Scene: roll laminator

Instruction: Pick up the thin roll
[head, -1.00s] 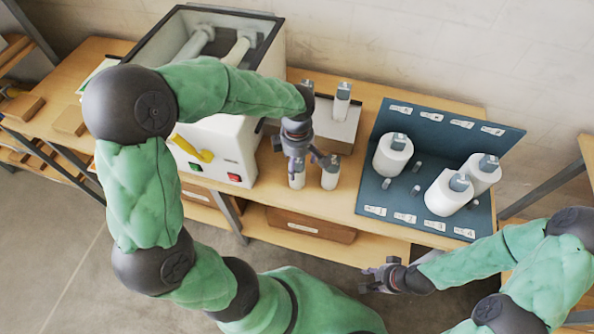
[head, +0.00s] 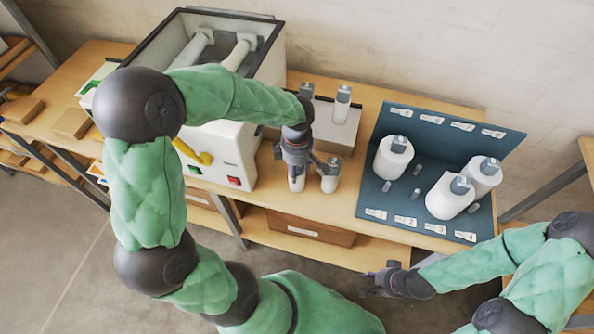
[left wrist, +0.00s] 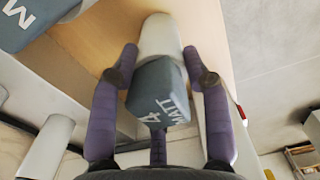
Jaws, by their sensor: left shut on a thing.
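A thin white roll (head: 297,184) with a blue-grey end cap stands upright near the front edge of the table. My left gripper (head: 301,165) is over it from above. In the left wrist view the cap reads "MATT" and "4", and the purple fingers of my left gripper (left wrist: 162,53) close on both sides of the white roll (left wrist: 160,32). A second thin roll (head: 330,178) stands just to the right. My right gripper (head: 378,284) hangs in front of the table, and its jaw opening is unclear.
The white laminator (head: 222,150) stands close on the left. Behind are a grey-white stand (head: 333,130) and another thin roll (head: 342,104). A blue rack (head: 372,185) with three thick rolls, one being this roll (head: 393,158), is to the right.

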